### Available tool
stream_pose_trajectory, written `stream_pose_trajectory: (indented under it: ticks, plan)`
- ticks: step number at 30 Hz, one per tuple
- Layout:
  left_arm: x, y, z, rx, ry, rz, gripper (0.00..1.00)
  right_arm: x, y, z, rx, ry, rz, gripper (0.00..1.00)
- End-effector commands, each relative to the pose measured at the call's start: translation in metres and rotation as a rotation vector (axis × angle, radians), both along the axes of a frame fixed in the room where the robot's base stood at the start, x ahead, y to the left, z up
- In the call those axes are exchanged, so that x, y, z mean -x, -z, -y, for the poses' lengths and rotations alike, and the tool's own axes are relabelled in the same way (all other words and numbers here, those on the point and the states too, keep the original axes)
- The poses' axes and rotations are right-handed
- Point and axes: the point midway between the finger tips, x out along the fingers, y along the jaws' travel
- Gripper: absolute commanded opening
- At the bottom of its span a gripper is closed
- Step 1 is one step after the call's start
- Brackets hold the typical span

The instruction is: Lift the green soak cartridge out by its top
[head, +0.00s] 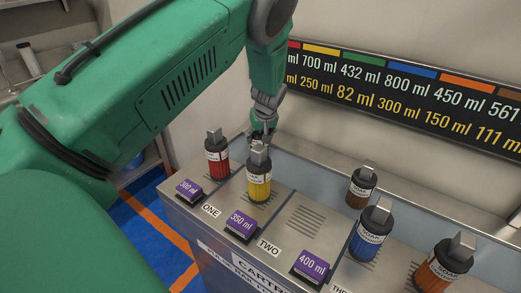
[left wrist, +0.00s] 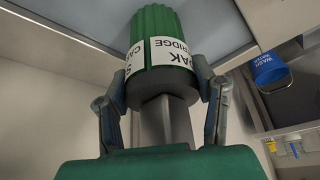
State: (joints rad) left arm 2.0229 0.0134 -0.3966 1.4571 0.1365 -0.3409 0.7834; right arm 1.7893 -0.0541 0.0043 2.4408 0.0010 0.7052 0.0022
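The green soak cartridge (left wrist: 158,28) fills the upper middle of the left wrist view, with a white label, a dark cap and a grey tab on its top. My left gripper (left wrist: 161,85) has a finger on each side of the dark cap, and both fingers appear to touch it. In the head view my left gripper (head: 264,124) points down behind the yellow cartridge (head: 258,186). There the green cartridge is largely hidden by the gripper and the yellow cartridge. I cannot tell whether its base rests on anything. My right gripper is not in view.
A red cartridge (head: 217,163) stands left of the yellow one. Brown (head: 358,194), blue (head: 366,245) and orange (head: 437,277) cartridges stand to the right on the steel bench. Purple volume tags (head: 241,222) line its front. A blue bucket (left wrist: 271,68) shows in the left wrist view.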

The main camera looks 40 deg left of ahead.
Motion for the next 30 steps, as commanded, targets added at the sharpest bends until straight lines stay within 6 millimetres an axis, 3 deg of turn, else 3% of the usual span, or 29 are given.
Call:
stream_pose_trajectory:
  ticks: [11, 24, 30]
  plan:
    - [0.002, -0.003, 0.002, 0.0, -0.003, -0.008, 0.0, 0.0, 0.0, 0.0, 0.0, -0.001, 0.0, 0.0]
    - [0.001, -0.086, 0.002, -0.002, -0.001, -0.001, 0.0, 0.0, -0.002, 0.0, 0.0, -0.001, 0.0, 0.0]
    - [0.001, -0.1, 0.003, -0.001, 0.002, -0.003, 0.0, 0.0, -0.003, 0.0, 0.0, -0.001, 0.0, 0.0]
